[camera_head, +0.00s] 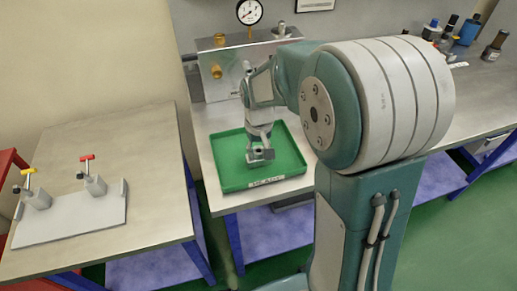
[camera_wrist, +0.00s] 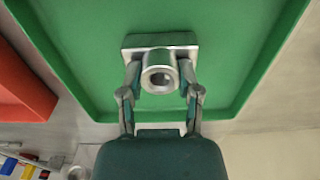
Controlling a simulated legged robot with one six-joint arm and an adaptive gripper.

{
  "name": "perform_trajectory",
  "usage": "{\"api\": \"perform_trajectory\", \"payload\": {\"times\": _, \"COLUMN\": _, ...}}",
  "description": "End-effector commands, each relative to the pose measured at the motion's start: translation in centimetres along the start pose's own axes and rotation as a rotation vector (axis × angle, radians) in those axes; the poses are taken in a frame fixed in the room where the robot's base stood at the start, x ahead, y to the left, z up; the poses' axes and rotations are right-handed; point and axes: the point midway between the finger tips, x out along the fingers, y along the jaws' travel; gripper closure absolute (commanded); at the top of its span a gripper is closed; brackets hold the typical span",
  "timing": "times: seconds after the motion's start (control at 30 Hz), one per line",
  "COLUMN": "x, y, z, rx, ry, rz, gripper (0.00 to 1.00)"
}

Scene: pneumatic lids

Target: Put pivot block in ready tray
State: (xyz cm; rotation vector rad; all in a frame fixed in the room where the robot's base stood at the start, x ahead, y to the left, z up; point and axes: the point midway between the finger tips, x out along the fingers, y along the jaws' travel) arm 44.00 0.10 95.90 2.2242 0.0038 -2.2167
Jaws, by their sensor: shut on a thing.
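The pivot block (camera_wrist: 160,47) is a grey metal piece with a flat rectangular base and a round bored boss. In the wrist view my gripper (camera_wrist: 160,82) has its two fingers closed on either side of the boss. The green ready tray (camera_head: 232,178) lies on the middle bench, with a label on its front rim. In the head view my gripper (camera_head: 260,155) is over the inside of the tray with the block at its tip. The tray floor (camera_wrist: 75,35) fills the wrist view behind the block. Whether the block touches the floor I cannot tell.
A grey box with a gauge (camera_head: 249,12) and brass fittings stands behind the tray. A left bench (camera_head: 140,140) carries a plate with two valves (camera_head: 92,182), one red-handled, one yellow-handled. A red bin (camera_head: 8,175) is at far left. Bottles (camera_head: 468,30) stand at back right.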

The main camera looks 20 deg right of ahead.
Motion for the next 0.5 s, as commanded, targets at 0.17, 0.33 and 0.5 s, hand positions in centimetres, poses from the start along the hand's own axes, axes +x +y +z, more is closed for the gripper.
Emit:
{"api": "perform_trajectory", "payload": {"times": 0.17, "x": 0.13, "y": 0.01, "z": 0.01, "rx": 0.0, "ry": -0.001, "rz": 0.0, "gripper": 0.22}}
{"api": "perform_trajectory", "payload": {"times": 0.33, "x": 0.12, "y": 0.0, "z": 0.01, "rx": 0.0, "ry": -0.001, "rz": 0.0, "gripper": 0.22}}
{"api": "perform_trajectory", "payload": {"times": 0.5, "x": 0.07, "y": 0.01, "z": 0.01, "rx": 0.0, "ry": 0.0, "rz": 0.0, "gripper": 0.22}}
